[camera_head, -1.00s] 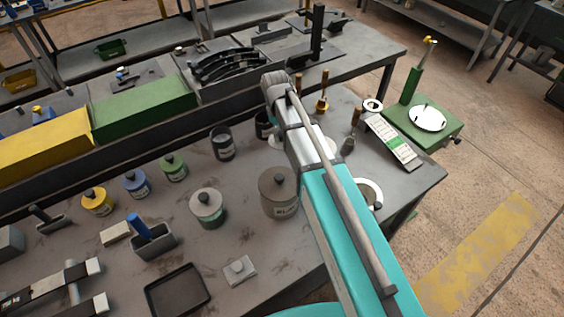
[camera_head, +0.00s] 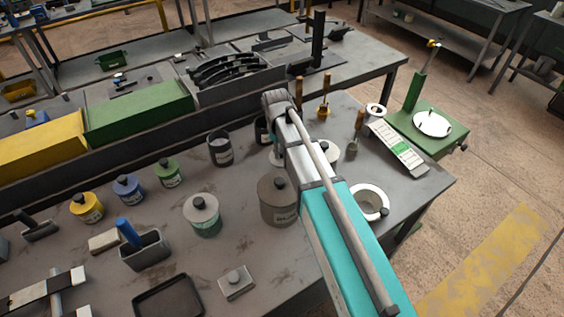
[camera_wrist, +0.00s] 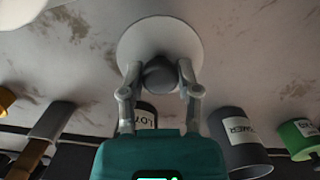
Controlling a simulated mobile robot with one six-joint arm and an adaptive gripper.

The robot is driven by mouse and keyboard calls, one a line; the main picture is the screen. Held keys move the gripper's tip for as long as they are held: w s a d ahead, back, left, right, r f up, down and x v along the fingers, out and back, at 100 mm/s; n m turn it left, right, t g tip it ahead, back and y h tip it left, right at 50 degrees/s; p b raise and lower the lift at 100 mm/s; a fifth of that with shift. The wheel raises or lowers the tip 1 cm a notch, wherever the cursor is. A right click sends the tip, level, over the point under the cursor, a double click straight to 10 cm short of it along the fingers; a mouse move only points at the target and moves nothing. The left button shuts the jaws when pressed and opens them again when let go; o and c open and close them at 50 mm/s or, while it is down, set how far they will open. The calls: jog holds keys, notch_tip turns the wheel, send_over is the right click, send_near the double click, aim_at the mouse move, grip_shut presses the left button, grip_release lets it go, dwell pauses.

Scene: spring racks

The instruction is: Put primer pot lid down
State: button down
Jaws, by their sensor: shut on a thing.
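The primer pot lid (camera_wrist: 160,28) looks like a pale round disc with a dark knob in the wrist view. My gripper (camera_wrist: 160,78) is shut on the knob, one finger on each side. The disc is at or close above the grey bench top; I cannot tell whether it touches. In the head view this pot (camera_head: 220,150) appears open.
Another dark pot (camera_head: 263,130) stands close behind the gripper. A brown lidded pot (camera_head: 278,205) and a pale-lidded pot (camera_head: 202,216) stand in front. Brushes (camera_head: 323,108) and a white ring (camera_head: 371,202) are to the right. Clear bench lies between the pots.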

aim_at(281, 159)
jog(key=shift+f, duration=0.1)
dwell(0.3)
jog(key=shift+f+b, duration=1.85)
jog(key=shift+b, duration=0.05)
jog(key=shift+f, duration=0.15)
jog(key=shift+c, duration=1.6)
grip_release()
jog(key=shift+r, duration=0.2)
jog(key=r+p, duration=0.8)
jog(key=w+a+r+p, duration=0.1)
jog(key=r+p, duration=0.3)
jog(key=shift+d, duration=0.1)
